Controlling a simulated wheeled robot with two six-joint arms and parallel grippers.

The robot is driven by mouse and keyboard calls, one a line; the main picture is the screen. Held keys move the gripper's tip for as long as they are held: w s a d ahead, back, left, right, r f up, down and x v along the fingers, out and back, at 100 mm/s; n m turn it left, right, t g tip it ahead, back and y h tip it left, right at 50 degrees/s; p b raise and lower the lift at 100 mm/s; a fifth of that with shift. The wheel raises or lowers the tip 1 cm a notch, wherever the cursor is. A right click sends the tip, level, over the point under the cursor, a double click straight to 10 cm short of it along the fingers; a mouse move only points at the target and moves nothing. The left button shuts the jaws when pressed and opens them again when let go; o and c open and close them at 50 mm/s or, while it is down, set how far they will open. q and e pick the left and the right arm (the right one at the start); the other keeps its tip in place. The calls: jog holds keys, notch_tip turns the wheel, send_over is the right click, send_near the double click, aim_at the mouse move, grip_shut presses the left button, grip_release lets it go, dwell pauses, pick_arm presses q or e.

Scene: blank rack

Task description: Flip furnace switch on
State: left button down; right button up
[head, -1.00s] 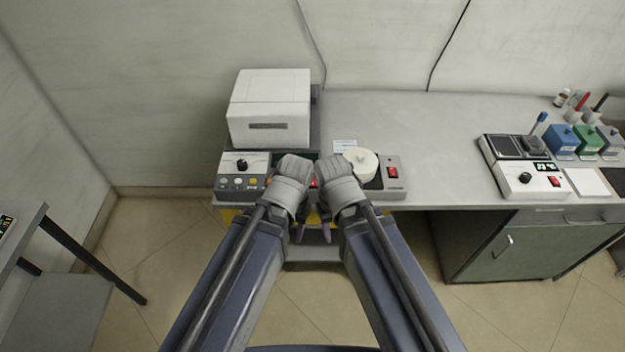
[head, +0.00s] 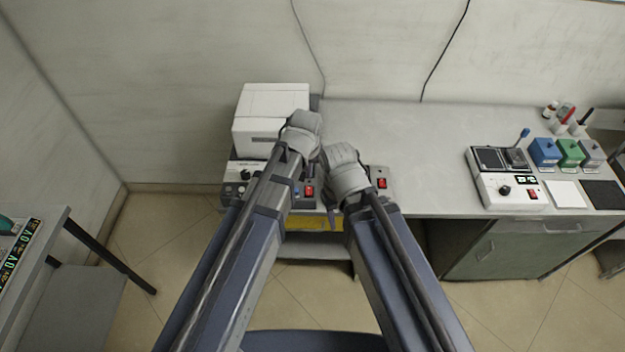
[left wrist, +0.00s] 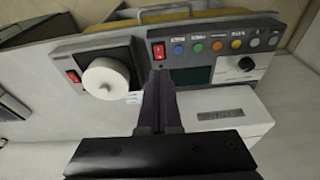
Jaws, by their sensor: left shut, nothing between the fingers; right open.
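The furnace (head: 272,108) is a white box at the back left of the bench, with a grey control panel in front. Its red switch (head: 309,190) shows between my arms in the head view. In the left wrist view the red switch (left wrist: 158,50) sits beside a row of coloured buttons; its position is unclear. My left gripper (left wrist: 160,76) is shut and empty, its tips appearing just below the switch in that view; contact cannot be told. In the head view its fingers are hidden. My right gripper (head: 331,213) is open, right of the switch near the bench edge.
A hotplate with its own red switch (head: 381,183) stands right of the furnace panel. Its white round top (left wrist: 106,78) shows in the left wrist view. A balance-like device (head: 505,188) and coloured boxes (head: 569,152) stand farther right. The bench middle is clear.

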pick_arm(q)
jog(key=shift+w+d+r, duration=0.2)
jog(key=shift+w+r, duration=0.3)
jog(key=shift+w, duration=0.1)
pick_arm(e)
jog(key=shift+d+r, duration=0.1)
jog(key=shift+r, duration=0.35)
